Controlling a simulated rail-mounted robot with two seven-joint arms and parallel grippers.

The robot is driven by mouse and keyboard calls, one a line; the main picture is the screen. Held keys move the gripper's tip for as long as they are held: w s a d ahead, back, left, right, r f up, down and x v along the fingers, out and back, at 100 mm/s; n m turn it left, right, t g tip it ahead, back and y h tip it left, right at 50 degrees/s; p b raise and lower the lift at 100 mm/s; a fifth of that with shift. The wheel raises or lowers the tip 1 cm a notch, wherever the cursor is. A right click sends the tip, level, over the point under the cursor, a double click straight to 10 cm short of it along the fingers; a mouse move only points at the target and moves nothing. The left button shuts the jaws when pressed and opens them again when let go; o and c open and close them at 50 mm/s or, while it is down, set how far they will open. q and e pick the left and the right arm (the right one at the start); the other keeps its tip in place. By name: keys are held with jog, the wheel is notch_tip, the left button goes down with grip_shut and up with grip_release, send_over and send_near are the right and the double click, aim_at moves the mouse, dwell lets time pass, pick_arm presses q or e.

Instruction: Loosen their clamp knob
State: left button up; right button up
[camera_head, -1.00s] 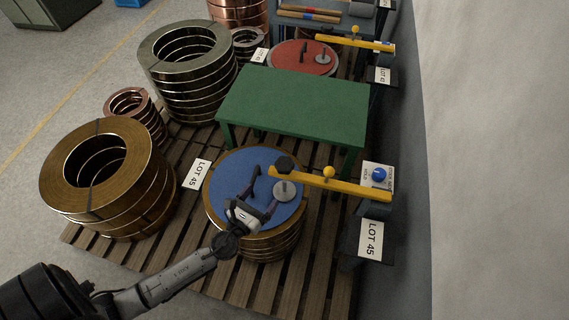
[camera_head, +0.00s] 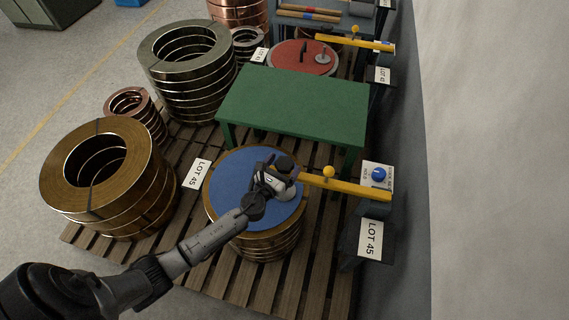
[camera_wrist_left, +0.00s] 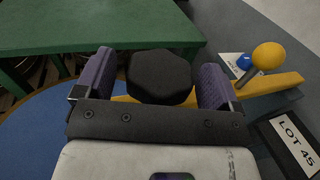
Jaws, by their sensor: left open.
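The black clamp knob (camera_head: 284,163) sits on the free end of the yellow clamp arm (camera_head: 345,186), above a blue-topped coil (camera_head: 228,186). In the left wrist view the knob (camera_wrist_left: 160,72) is a dark lobed disc between my fingers. My left gripper (camera_head: 274,168) is at the knob, open, with one purple-padded finger on each side. The left wrist view shows gaps between the pads and the knob. The yellow arm also shows there (camera_wrist_left: 275,85), behind the knob. The grey pressure foot is partly hidden by my gripper. My right gripper is not in view.
A green table (camera_head: 295,103) stands just behind the blue-topped coil. A yellow ball (camera_head: 329,171) tops the clamp arm, with a blue button (camera_head: 379,174) near its post. A brass coil (camera_head: 105,175) stands left on the pallet. A second clamp arm (camera_head: 355,43) is farther back.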

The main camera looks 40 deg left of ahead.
pick_arm(q)
jog(key=shift+w, duration=0.4)
jog(key=shift+c, duration=0.4)
jog(key=c, duration=0.9)
jog(key=shift+o, duration=0.2)
jog(key=shift+n+y, duration=0.3)
jog(key=shift+y, duration=0.2)
